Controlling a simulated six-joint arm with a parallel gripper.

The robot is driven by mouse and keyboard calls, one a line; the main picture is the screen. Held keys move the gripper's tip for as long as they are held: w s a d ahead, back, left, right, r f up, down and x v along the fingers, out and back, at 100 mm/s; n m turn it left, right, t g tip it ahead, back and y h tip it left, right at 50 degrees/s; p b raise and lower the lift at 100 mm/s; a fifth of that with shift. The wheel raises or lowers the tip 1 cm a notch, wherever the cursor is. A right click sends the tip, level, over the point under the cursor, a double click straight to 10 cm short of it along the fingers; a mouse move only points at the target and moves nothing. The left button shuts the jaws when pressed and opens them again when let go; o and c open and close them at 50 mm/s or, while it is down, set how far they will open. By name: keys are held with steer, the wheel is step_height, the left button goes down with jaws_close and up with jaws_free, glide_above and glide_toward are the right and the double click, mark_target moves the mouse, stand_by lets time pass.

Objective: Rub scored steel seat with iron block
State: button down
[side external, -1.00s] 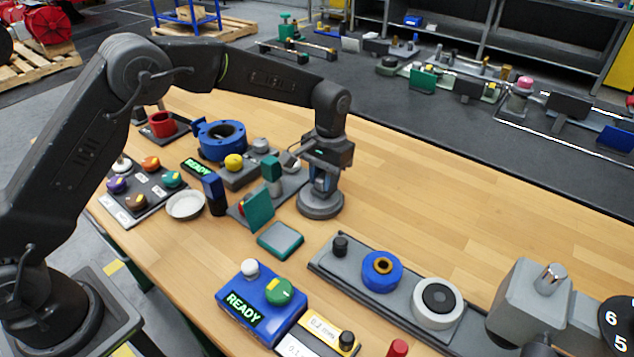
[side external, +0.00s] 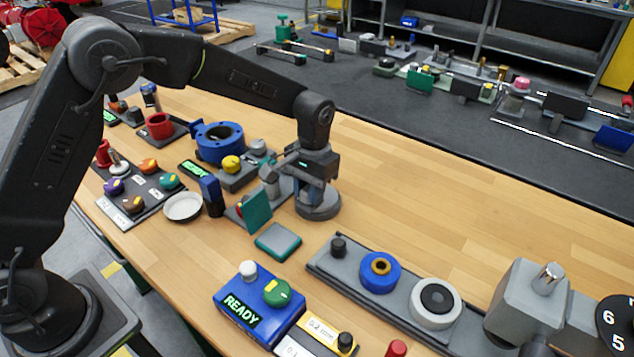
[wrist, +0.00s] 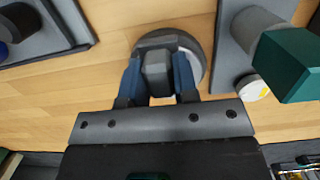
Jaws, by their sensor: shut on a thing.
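My gripper (side external: 318,190) is shut on a grey block, the iron block (wrist: 157,74), held between its two blue fingers in the wrist view. The block is directly over a round dark grey disc with a lighter rim, which looks like the steel seat (wrist: 196,52). In the side view the disc (side external: 318,211) lies on the wooden table under my gripper. The block and fingers hide much of the disc's top. Contact between block and disc cannot be made out. Any score marks are not visible.
A grey fixture with a green plate (side external: 257,209) stands close to the left of my gripper; green also shows in the wrist view (wrist: 290,65). A teal-edged pad (side external: 278,241) and a grey rail (side external: 323,262) are nearer the camera. The table to the right is clear.

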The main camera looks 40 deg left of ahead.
steer(key=shift+s+a, duration=0.2)
steer(key=shift+a, duration=0.15)
steer(key=shift+w, duration=3.55)
steer(key=shift+s+d, duration=0.1)
steer(key=shift+s, duration=3.35)
steer(key=shift+r, duration=4.1)
